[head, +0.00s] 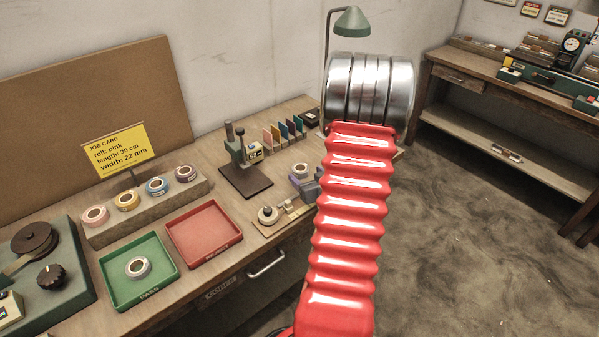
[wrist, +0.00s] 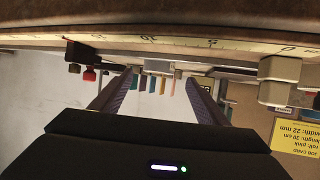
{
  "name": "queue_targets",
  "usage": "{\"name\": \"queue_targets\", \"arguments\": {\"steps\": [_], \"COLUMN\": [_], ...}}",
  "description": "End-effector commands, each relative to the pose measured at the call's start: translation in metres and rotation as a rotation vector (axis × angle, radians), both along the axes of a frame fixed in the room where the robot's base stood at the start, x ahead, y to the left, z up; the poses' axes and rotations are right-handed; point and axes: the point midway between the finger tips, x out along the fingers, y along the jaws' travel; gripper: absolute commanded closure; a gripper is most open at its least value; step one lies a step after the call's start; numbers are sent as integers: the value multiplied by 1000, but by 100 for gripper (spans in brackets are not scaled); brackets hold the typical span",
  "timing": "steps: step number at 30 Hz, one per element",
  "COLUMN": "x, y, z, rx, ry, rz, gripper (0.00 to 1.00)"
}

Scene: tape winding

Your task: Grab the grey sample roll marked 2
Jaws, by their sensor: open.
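A grey-white roll (head: 138,267) lies flat in the green PASS tray (head: 166,285) in the head view. No number is readable on either, so I cannot tell which is marked 2. My gripper (wrist: 160,78) shows in the wrist view as two purple-grey fingers, spread apart with nothing between them. The wrist view looks upside down and shows no grey roll clearly.
A rack (head: 147,212) holds several coloured rolls beside the yellow job card (head: 120,149). A red tray (head: 204,233) is empty. A green press (head: 240,157) and colour swatches (head: 283,133) stand behind. A ruler edge (wrist: 170,42) crosses the wrist view near the fingers.

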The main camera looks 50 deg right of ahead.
Motion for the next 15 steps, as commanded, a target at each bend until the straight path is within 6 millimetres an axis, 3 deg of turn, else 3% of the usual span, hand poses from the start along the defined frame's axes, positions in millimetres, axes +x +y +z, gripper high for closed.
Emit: {"name": "queue_targets", "arguments": {"steps": [15], "x": [10], "y": [-6], "z": [-5], "rx": [0], "ry": [0], "rz": [1], "gripper": [32]}}
